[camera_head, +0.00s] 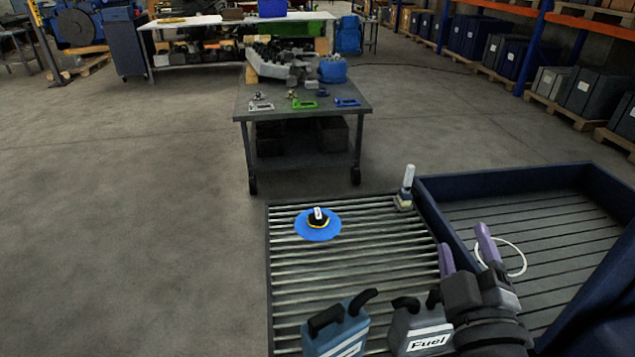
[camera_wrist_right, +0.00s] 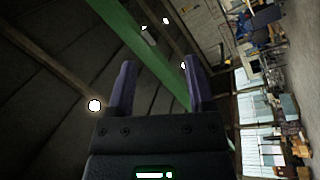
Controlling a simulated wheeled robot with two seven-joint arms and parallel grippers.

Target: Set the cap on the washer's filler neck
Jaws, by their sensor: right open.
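A small black piece with a yellow rim and a white top (camera_head: 318,217), which looks like the cap, sits upright on a round blue disc (camera_head: 305,229) on the washer's slatted top (camera_head: 350,270). A white-topped upright piece on a pale base (camera_head: 406,188) stands at the slats' far right corner; I cannot tell whether it is the filler neck. My right gripper (camera_head: 467,250) is open and empty, its purple fingers apart near the basin's left wall, well right of the cap. Its wrist view (camera_wrist_right: 158,85) shows only roof and shelving beyond the fingers. My left gripper is not in view.
A blue can (camera_head: 336,328) and a grey Fuel can (camera_head: 420,328) stand on the near slats, close to my right arm. A white ring (camera_head: 513,262) shows in the blue-walled basin (camera_head: 520,180). A work table (camera_head: 300,106) stands beyond. The middle slats are clear.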

